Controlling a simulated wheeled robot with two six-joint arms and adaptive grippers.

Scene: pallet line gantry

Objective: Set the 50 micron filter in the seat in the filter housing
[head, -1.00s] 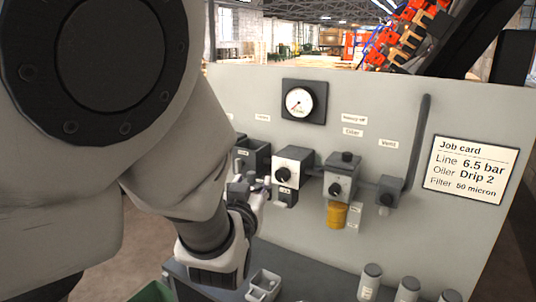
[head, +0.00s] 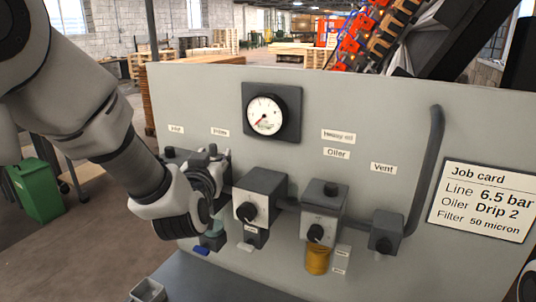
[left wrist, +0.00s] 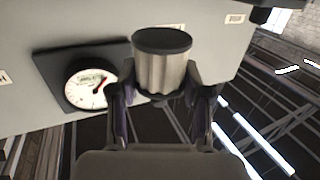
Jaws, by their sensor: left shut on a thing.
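My left gripper (head: 213,172) is in front of the left end of the grey panel, close to the fittings there. In the left wrist view, the left gripper (left wrist: 162,88) is shut on a ribbed metal cylinder with a dark end cap, apparently a filter (left wrist: 163,68); no micron marking can be read on it. The filter housing is largely hidden behind my gripper, below a small label (head: 219,132) too small to read surely. I cannot tell whether the filter touches the seat.
A pressure gauge (head: 267,115) is above right of my gripper. A knobbed block (head: 260,195), the oiler (head: 323,208) with its amber bowl and the vent block (head: 386,232) follow to the right. The job card (head: 484,202) reads 50 micron. A small grey tray (head: 148,290) is at bottom.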

